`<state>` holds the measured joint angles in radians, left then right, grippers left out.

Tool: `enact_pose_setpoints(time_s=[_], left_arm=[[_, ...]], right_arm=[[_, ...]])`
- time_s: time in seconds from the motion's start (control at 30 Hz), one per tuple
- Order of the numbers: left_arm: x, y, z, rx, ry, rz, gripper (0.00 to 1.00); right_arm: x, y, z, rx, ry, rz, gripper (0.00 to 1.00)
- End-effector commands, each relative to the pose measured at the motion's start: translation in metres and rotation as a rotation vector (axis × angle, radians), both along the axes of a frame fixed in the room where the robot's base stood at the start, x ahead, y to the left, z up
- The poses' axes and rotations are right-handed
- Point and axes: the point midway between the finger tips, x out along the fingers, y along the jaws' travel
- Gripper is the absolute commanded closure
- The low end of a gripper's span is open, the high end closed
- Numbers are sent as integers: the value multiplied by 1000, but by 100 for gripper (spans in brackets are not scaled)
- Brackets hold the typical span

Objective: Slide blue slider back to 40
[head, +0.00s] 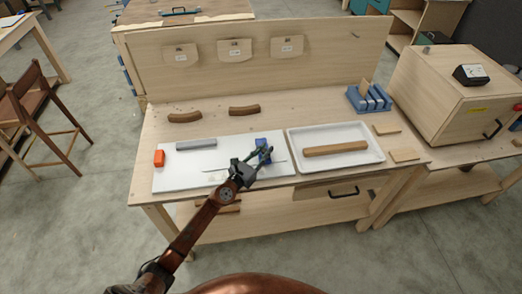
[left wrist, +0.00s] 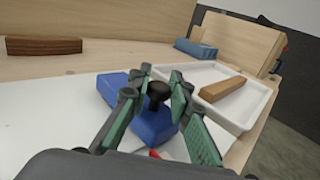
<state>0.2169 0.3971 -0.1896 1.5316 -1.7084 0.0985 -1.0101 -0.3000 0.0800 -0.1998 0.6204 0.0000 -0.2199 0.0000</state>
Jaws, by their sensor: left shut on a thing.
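The blue slider (head: 263,145) sits on the right part of the white board (head: 185,180), beside a thin dark line. My left gripper (head: 259,156) reaches it from the front. In the left wrist view the blue slider (left wrist: 152,124) has a black knob (left wrist: 158,92) on top. The fingers of my left gripper (left wrist: 157,98) stand on both sides of this knob and are shut on it. A small red part shows at the slider's near edge. Scale marks and the number 40 are too small to read. My right gripper is not in view.
A white tray (head: 372,159) holding a wooden bar (head: 336,148) stands right of the board. The board's middle is mostly clear.

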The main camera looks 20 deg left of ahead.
Motion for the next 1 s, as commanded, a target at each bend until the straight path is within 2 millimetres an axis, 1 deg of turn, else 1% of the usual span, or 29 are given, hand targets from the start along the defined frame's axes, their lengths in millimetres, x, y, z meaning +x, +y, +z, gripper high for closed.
enact_pose_setpoints(time_s=[0.03,0.07,0.3,0.57,0.67,0.77,0.87,1.0], left_arm=[[0,-4,2,-2,-3,-7,100],[0,-5,2,-2,-3,-7,80],[0,-2,2,-2,-2,-4,63],[-1,0,1,-1,-1,-2,63],[-6,1,0,-1,0,-2,63],[-18,5,0,-2,1,-1,63],[-37,11,0,-1,1,-1,63],[-67,21,-1,1,2,-3,63]], right_arm=[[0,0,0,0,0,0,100],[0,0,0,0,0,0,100],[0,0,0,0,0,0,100],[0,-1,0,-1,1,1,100],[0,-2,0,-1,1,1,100],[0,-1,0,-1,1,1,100],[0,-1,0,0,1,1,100],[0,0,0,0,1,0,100]])
